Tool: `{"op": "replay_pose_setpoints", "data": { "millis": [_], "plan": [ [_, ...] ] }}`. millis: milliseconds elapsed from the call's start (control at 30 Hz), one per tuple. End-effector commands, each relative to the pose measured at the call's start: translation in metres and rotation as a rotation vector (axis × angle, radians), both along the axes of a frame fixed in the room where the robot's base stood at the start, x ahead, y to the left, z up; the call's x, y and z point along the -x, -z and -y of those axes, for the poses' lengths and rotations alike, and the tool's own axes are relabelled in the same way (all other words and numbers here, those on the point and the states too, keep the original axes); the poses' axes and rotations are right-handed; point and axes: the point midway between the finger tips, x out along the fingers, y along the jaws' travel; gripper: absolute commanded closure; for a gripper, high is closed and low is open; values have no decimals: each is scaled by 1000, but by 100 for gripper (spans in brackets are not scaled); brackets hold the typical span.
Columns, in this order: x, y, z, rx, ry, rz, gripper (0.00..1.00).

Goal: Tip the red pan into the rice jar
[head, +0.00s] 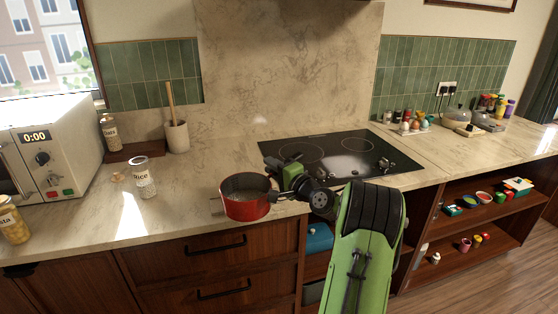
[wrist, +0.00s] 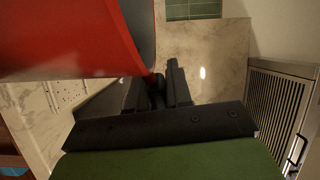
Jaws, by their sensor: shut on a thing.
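The red pan (head: 246,204) is in my gripper (head: 284,184), by its handle on the right side. The pan looks roughly level, at the counter's front edge; I cannot tell whether it touches the counter. Its inside is grey, and I cannot make out its contents. In the wrist view, the pan's red wall (wrist: 65,38) fills the upper left, and my gripper's fingers (wrist: 166,88) are closed around the dark handle. The rice jar (head: 145,182), clear glass with a white label, stands upright on the counter left of the pan, apart from it.
A small tan piece (head: 119,178) lies by the rice jar. A microwave (head: 45,150), a pasta jar (head: 12,222) and a utensil crock (head: 178,137) stand around it. The black cooktop (head: 345,158) is behind my arm. Counter between jar and pan is clear.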

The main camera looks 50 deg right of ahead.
Motion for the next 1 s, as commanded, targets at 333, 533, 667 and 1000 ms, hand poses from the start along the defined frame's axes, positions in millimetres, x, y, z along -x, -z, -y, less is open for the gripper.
{"op": "replay_pose_setpoints", "data": {
  "millis": [333, 533, 667, 1000],
  "plan": [
    [14, 33, -71, -8, -214, 4, 100],
    [27, 69, -148, -18, -442, 6, 100],
    [39, 97, -210, -20, -626, 7, 100],
    [58, 148, -318, -10, -954, 8, 100]
  ]
}}
